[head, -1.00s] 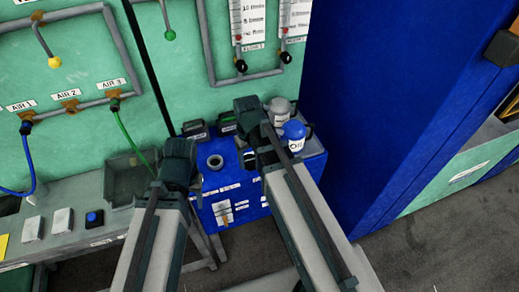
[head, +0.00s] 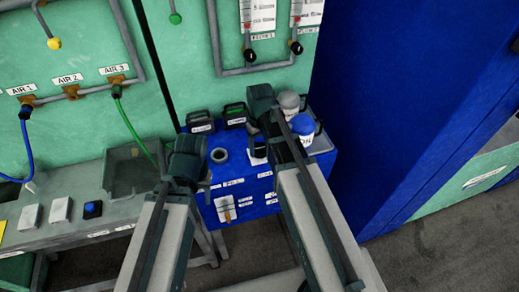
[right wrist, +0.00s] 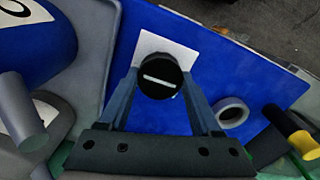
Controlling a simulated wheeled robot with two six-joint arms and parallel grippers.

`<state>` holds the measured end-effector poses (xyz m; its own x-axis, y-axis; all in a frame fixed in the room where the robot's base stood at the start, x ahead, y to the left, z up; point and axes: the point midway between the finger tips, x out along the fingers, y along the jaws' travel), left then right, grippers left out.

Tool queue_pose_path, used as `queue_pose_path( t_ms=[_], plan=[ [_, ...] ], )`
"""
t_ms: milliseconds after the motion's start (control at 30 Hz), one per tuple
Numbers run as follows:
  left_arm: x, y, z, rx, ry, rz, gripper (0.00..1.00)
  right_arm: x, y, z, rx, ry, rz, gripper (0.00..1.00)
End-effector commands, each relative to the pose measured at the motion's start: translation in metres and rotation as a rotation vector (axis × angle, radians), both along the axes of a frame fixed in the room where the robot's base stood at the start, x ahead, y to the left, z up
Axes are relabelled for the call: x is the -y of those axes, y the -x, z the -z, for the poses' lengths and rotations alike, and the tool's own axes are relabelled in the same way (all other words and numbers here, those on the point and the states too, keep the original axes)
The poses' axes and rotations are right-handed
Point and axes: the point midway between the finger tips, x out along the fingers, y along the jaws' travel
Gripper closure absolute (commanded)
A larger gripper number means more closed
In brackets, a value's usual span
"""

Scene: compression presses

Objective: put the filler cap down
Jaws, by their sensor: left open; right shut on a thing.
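My right gripper (right wrist: 160,88) is shut on the filler cap (right wrist: 160,76), a black round cap with a pale slot across its top. The fingers grip it from both sides over a white square (right wrist: 152,47) on the blue top. Whether the cap touches the square cannot be told. In the head view my right arm partly hides this spot. The grey ring-shaped filler neck (head: 219,155) stands open to the left; it also shows in the right wrist view (right wrist: 232,111). My left gripper (head: 188,164) is open and empty, left of the neck.
A blue oil can (head: 303,126) and a grey can (head: 289,101) stand close to the right of my right gripper. Two dark-handled items (head: 201,122) (head: 235,115) stand behind the neck. A grey bin (head: 130,172) is at left. Hoses hang from the green panel.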

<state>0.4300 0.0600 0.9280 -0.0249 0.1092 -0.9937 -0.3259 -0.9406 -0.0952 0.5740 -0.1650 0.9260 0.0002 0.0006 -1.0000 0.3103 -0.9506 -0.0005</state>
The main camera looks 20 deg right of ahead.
Motion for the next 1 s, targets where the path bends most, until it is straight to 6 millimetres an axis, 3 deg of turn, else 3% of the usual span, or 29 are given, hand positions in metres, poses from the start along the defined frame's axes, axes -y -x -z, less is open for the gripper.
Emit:
queue_pose_path(
  t_ms=[267, 300, 467, 1000],
  plan=[
    [0.000, 0.000, 0.003, 0.000, 0.000, 0.000, 0.50, 0.000, 0.000, 0.003, 0.000, 0.000, 0.000, 1.00],
    [0.000, 0.000, 0.003, 0.000, 0.000, 0.000, 0.50, 0.000, 0.000, 0.003, 0.000, 0.000, 0.000, 0.33],
    [0.000, 0.000, 0.002, 0.000, 0.000, 0.000, 0.50, 0.000, 0.000, 0.002, 0.000, 0.000, 0.000, 0.05],
    [0.000, 0.000, -0.010, 0.000, 0.000, 0.000, 0.50, 0.000, 0.000, -0.009, 0.000, 0.000, 0.000, 0.05]
  ],
)
